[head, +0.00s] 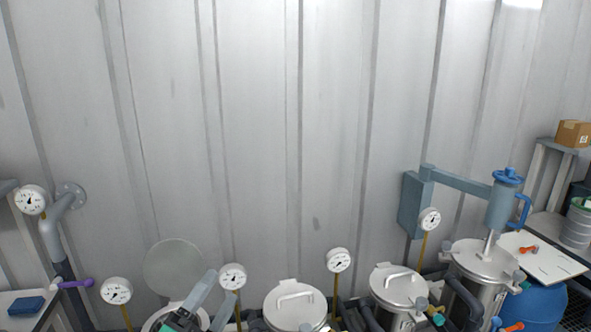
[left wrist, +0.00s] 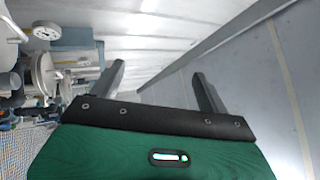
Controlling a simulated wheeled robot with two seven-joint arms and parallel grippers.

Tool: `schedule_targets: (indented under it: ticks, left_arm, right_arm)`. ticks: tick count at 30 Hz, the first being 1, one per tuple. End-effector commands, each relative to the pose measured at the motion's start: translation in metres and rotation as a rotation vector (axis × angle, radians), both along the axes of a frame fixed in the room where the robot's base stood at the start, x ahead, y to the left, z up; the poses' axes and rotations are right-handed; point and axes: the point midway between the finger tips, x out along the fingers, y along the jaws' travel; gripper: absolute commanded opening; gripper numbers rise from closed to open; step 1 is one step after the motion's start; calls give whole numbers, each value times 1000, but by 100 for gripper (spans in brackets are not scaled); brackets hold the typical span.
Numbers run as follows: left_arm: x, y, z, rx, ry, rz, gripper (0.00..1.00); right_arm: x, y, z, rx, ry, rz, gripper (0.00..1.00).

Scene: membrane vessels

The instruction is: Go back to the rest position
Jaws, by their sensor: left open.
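My left gripper (head: 212,297) shows at the bottom of the head view, in front of the vessel whose round lid (head: 173,266) stands raised. In the left wrist view its two dark fingers (left wrist: 160,88) are spread apart with nothing between them. My right gripper is in neither view. Steel vessels with closed lids stand to the right: one near the middle (head: 295,306), one further right (head: 399,287) and one at the far right (head: 484,262).
Pressure gauges on stems, such as the one left of the gripper (head: 117,291), rise among the vessels. A blue hoist arm (head: 462,181) reaches over the far-right vessel. A white board (head: 545,258), a blue barrel (head: 536,308) and a cardboard box (head: 573,134) are at the right.

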Motion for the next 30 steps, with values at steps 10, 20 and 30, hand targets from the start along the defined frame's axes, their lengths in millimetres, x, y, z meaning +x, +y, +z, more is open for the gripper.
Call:
schedule_targets:
  ticks: [10,20,30]
  left_arm:
    - [-37,83,-163,-616,835,376,78]
    - [-157,99,-279,-967,1445,713,78]
    - [-232,92,-335,-1090,1755,919,78]
  right_arm:
    - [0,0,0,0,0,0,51]
    - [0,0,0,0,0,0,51]
    - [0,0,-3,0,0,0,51]
